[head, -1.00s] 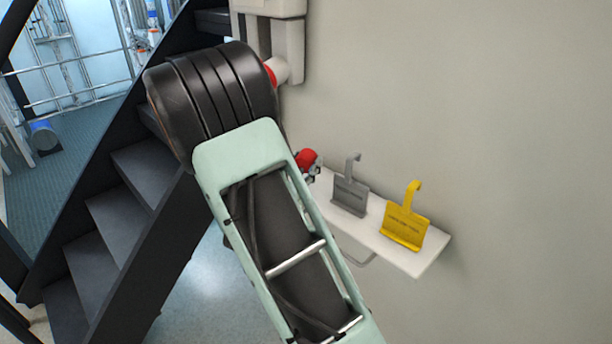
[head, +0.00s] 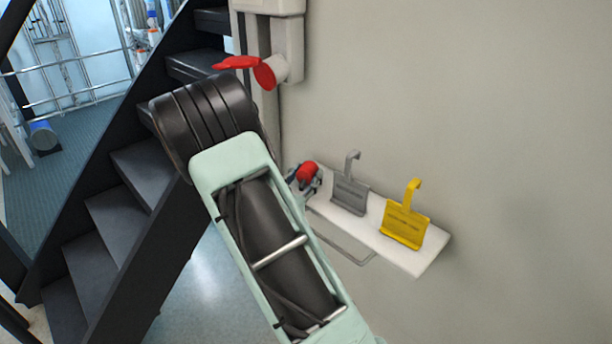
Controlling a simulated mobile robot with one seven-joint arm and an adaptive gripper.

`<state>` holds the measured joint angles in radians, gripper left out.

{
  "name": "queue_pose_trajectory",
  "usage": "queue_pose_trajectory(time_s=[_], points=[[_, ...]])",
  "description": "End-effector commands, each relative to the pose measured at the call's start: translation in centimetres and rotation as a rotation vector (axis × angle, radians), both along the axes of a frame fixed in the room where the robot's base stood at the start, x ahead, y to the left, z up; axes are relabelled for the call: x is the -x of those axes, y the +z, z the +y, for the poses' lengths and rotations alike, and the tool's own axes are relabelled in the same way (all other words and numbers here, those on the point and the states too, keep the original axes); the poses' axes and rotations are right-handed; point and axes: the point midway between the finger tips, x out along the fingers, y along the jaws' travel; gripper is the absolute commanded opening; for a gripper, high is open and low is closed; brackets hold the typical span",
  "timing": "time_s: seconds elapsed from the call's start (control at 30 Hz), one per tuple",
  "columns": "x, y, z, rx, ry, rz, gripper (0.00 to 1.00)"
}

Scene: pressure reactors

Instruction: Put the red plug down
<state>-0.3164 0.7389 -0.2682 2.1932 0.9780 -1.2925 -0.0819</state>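The red plug (head: 308,174) is a small rounded red piece at the left end of the white wall shelf (head: 415,263). My gripper (head: 309,187) shows only in part beside the plug, with dark finger parts around it. The rest of my gripper is hidden behind my arm. The fingers seem to be around the plug, but their contact with it is too small to make out. I cannot tell whether the plug rests on the shelf or is held just above it.
A grey hooked tag (head: 350,193) and a yellow hooked tag (head: 405,222) stand on the shelf to the right. A wall unit with a red handle (head: 240,63) is above my arm. Dark stairs (head: 130,215) are at the left. A grey rail (head: 345,245) hangs under the shelf.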

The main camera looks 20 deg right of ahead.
Motion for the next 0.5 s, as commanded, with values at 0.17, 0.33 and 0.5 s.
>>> queue_pose_trajectory(time_s=[0.17, 0.33, 0.5], points=[[0.01, 0.01, 0.01, -0.001, 0.000, 0.001, 0.55], [0.01, 0.02, 0.01, -0.001, 0.000, 0.001, 0.55], [0.01, 0.37, 0.01, -0.001, 0.000, 0.001, 0.55]])
